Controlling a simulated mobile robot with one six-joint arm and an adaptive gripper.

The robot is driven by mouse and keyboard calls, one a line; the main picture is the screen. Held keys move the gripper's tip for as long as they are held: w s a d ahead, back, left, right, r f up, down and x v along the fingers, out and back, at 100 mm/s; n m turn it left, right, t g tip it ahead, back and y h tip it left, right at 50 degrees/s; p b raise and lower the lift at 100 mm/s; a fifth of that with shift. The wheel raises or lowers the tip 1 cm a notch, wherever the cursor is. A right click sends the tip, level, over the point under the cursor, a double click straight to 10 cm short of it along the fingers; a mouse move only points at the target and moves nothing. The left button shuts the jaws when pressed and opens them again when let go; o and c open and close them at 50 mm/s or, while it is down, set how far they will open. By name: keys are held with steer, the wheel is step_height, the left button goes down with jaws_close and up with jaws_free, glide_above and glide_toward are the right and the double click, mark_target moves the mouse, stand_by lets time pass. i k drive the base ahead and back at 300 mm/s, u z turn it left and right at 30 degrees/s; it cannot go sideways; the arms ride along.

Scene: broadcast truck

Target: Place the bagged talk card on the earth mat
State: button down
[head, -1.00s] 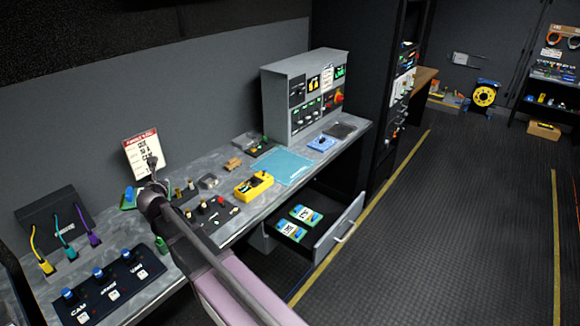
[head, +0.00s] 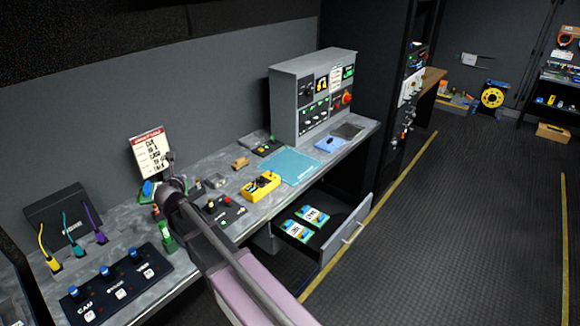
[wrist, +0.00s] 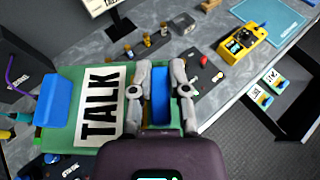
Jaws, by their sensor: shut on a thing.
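My gripper (wrist: 161,92) is shut on a blue block at the right end of the talk card (wrist: 62,138). The card is a green board with a white "TALK" label and another blue block at its left end. I cannot make out a bag around it. In the head view, green and blue parts beside my arm's end (head: 166,240) look like the card, mostly hidden by the arm. The earth mat, a flat teal sheet (head: 290,166), lies bare on the bench; it also shows in the wrist view (wrist: 270,15), apart from the card and gripper.
A yellow meter (head: 262,186) and a black panel with knobs (head: 222,214) lie between my arm and the mat. An open drawer (head: 345,232) holds green cards. A grey console (head: 312,100) stands behind the mat. A printed sheet (head: 152,152) stands behind my arm.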

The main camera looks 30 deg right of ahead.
mark_target(291, 169)
steer(key=z, duration=0.05)
steer(key=i, duration=1)
steer(key=u, duration=0.05)
